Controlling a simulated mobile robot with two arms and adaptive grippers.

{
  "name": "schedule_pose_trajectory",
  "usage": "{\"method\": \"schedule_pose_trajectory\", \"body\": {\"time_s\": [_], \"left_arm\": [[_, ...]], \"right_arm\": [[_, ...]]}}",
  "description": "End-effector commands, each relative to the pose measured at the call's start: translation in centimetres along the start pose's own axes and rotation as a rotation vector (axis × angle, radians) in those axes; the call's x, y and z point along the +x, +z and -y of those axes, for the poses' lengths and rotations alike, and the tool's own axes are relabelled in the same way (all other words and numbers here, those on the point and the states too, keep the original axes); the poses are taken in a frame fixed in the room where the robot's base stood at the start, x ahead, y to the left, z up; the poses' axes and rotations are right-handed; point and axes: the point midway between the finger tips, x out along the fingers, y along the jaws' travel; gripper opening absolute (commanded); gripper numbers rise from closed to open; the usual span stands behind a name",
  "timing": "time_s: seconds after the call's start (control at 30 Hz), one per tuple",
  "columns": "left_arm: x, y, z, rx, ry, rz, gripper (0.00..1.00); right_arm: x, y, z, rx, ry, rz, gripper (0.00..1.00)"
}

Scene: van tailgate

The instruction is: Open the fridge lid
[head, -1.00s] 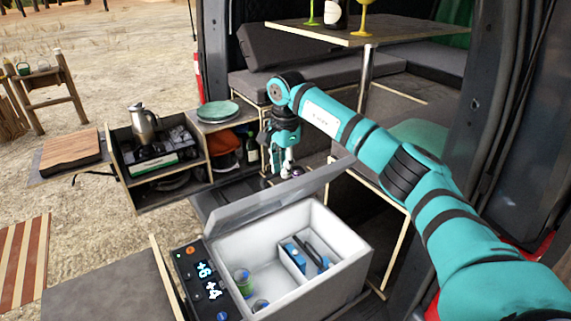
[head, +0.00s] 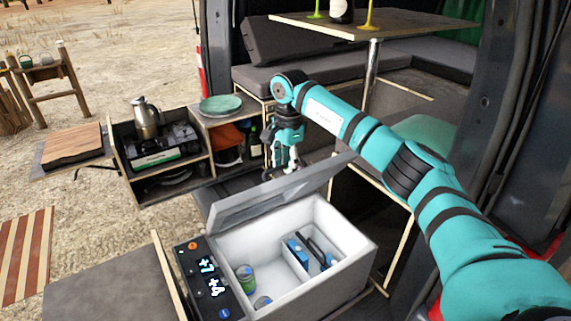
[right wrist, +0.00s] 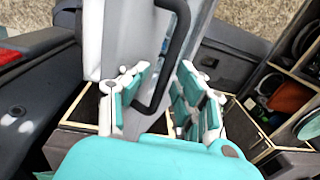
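The fridge (head: 345,275) is a grey-white cool box with its interior exposed. Its grey lid (head: 270,197) stands raised and tilted along the far side. My right gripper (head: 285,172) is just behind the lid's upper edge, pointing down. In the right wrist view its fingers (right wrist: 160,80) are spread apart, open. The lid (right wrist: 128,35) and its black handle (right wrist: 180,40) show in the gap between the fingers. I cannot tell whether the fingers touch the handle. My left gripper is not in view.
A can (head: 245,277) and blue items (head: 297,252) lie inside the fridge. A control panel (head: 207,281) is on its left. A kitchen box with a stove (head: 160,155) and kettle (head: 145,118) stands behind left. The van's door frame is at right.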

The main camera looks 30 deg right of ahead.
Motion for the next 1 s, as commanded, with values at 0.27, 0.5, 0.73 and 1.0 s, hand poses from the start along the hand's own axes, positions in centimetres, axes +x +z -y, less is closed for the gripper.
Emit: {"method": "schedule_pose_trajectory", "body": {"time_s": [0.27, 0.5, 0.73, 1.0], "left_arm": [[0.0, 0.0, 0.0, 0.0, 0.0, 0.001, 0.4], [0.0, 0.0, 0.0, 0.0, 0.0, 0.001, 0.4], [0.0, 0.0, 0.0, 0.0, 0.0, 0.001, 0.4], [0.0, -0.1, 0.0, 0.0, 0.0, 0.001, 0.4]], "right_arm": [[-3.9, 0.0, 0.1, 0.0, -0.004, 0.0, 0.34], [-8.9, 0.1, 0.1, -0.001, -0.003, -0.001, 0.34], [-11.6, 0.1, 0.1, -0.001, -0.001, 0.0, 0.34], [-11.9, 0.1, 0.0, -0.001, 0.0, 0.0, 0.34]]}}
